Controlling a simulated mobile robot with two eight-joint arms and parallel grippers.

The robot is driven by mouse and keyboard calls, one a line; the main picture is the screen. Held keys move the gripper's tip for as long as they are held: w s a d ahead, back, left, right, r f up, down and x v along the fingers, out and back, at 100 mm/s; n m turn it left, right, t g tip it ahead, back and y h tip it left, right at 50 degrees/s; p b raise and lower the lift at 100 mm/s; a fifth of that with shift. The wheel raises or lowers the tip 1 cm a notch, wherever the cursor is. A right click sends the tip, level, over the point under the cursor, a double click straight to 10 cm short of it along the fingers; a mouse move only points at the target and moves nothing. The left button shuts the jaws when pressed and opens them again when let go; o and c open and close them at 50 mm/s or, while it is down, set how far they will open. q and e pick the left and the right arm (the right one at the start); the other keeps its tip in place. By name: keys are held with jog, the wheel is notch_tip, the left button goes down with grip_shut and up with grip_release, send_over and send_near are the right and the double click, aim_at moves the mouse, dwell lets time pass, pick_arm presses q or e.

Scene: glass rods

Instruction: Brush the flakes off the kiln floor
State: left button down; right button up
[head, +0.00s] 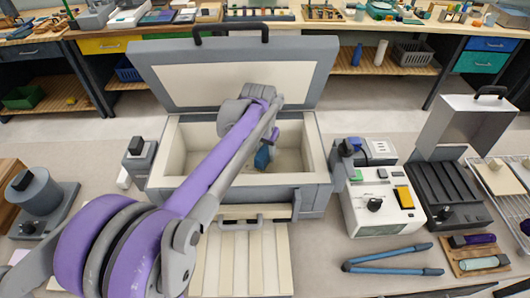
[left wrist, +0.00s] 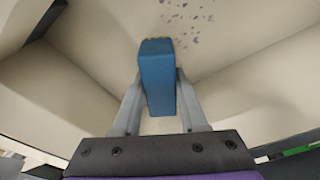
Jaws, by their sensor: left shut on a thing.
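The kiln (head: 312,190) stands open in the head view, its cream-lined lid (head: 300,80) raised at the back. My left arm reaches over its front, with the left gripper (head: 268,148) inside the chamber. The gripper is shut on a blue brush (head: 262,159), seen in the left wrist view as a blue block (left wrist: 157,78) between the two fingers, pointing at the floor. Purple-grey flakes (left wrist: 187,20) lie scattered on the pale kiln floor beyond and right of the brush. My arm hides part of the chamber in the head view. My right gripper is not in view.
A white control box (head: 380,205) and a dark open-lidded unit (head: 445,195) stand right of the kiln. Blue tongs (head: 392,269) lie in front of them. A grey canister device (head: 40,195) stands at left. The chamber walls closely surround my gripper.

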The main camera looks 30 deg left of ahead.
pick_arm(q)
jog(key=shift+f+b, duration=0.55)
jog(key=shift+f, duration=0.45)
jog(key=shift+s, duration=0.1)
dwell(0.3)
